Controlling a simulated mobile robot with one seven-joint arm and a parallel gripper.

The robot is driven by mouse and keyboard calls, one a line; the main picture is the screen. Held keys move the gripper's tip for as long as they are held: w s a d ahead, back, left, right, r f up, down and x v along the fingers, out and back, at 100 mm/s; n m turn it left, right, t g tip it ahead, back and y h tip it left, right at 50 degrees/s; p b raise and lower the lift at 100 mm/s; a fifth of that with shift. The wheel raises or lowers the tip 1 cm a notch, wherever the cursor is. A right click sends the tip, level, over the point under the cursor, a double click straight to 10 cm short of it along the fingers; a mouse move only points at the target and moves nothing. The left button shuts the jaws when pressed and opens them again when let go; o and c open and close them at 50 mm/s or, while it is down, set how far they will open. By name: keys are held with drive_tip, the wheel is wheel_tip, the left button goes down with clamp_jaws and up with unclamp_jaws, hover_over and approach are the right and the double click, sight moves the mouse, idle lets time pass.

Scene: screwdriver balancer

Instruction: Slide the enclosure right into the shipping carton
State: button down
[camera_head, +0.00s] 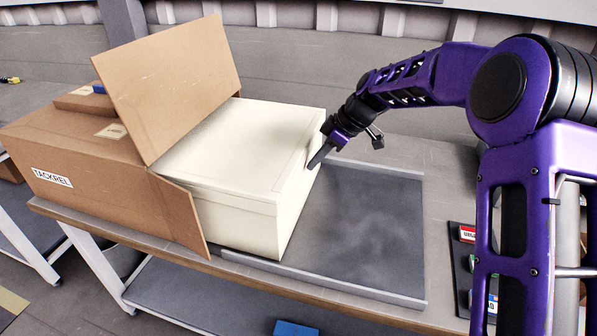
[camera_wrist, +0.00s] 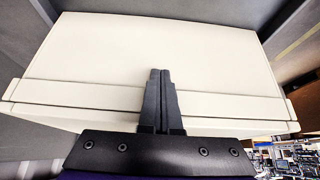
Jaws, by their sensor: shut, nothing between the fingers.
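The enclosure (camera_head: 240,150) is a large cream box lying flat on a grey tray with low side rails (camera_head: 370,225). Its left part is inside the open mouth of the brown shipping carton (camera_head: 85,165); its right part sticks out. How deep it reaches is hidden by the carton flaps. My gripper (camera_head: 318,160) is shut and empty at the enclosure's right end face, its fingertips at or very near that face. In the wrist view the shut fingers (camera_wrist: 160,75) overlap the enclosure's cream face (camera_wrist: 150,50); whether they touch cannot be told for certain.
One carton flap (camera_head: 170,85) stands up behind the enclosure and another (camera_head: 180,215) angles out at the front. The tray right of the enclosure is bare. A dark panel with coloured labels (camera_head: 465,255) lies at the bench's right. A blue object (camera_head: 296,328) is below the bench.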

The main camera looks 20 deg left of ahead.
sight(277, 139)
drive_tip(key=a+p, duration=0.1)
drive_tip(key=a, duration=0.8)
drive_tip(key=shift+s+a+p, duration=0.1)
drive_tip(key=shift+a+p, duration=0.25)
drive_tip(key=shift+p, duration=0.05)
drive_tip(key=shift+d, duration=0.1)
drive_tip(key=shift+d+r+p, duration=0.25)
drive_tip(key=shift+r+p, duration=0.35)
drive_tip(key=shift+r, duration=0.6)
drive_tip(key=shift+d+r+p, duration=0.2)
drive_tip(key=shift+r+p, duration=0.4)
drive_tip(key=shift+r, duration=0.55)
drive_tip(key=shift+d+r+p, duration=0.25)
drive_tip(key=shift+r+p, duration=0.35)
drive_tip(key=shift+r, duration=0.6)
drive_tip(key=shift+d, duration=0.1)
